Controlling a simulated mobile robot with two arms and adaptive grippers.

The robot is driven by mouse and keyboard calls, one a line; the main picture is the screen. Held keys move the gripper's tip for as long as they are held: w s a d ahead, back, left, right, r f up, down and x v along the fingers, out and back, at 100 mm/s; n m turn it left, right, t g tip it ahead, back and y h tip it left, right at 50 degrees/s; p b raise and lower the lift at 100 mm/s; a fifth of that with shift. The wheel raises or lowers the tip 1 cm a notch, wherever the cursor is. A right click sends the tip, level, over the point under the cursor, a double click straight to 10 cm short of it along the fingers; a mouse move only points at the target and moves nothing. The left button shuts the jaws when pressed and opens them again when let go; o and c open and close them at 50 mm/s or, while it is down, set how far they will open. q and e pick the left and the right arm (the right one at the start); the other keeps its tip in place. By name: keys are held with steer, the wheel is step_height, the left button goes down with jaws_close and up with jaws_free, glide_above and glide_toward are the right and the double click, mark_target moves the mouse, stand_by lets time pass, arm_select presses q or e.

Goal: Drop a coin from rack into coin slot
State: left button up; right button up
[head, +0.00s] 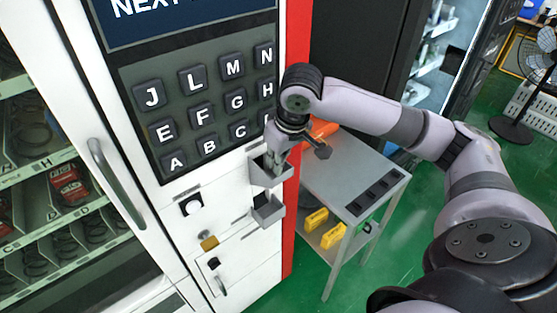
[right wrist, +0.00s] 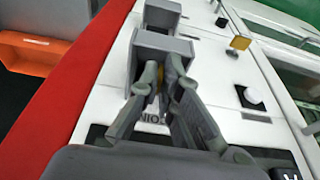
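The vending machine's white front has a grey box-shaped coin slot (head: 262,174) below the letter keys. It also shows in the right wrist view (right wrist: 158,50), beside upside-down lettering that seems to read COIN. My right gripper (head: 273,162) is at this slot, its fingertips at or just over the box opening. In the right wrist view the fingertips (right wrist: 164,78) are close together, with a small gold edge, seemingly a coin (right wrist: 164,70), between them. The fingers hide most of it. I cannot tell whether it touches the slot. My left gripper is not in view.
A second grey box (head: 268,210) sits just below the slot. A yellow knob (head: 209,242) and a door handle (head: 115,182) stick out to the left. A grey table (head: 335,172) with dark recesses stands right of the machine, yellow items (head: 332,235) on its lower shelf.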

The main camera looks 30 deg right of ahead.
steer(key=o, duration=0.5)
steer(key=shift+d+f, duration=0.1)
steer(key=shift+f, duration=0.2)
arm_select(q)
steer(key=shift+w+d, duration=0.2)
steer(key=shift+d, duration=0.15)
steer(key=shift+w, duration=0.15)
arm_select(e)
steer(key=shift+w, duration=0.1)
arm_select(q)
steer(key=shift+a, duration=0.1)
arm_select(e)
steer(key=shift+r, duration=0.25)
steer(key=v, duration=1.1)
steer(key=shift+r, duration=0.3)
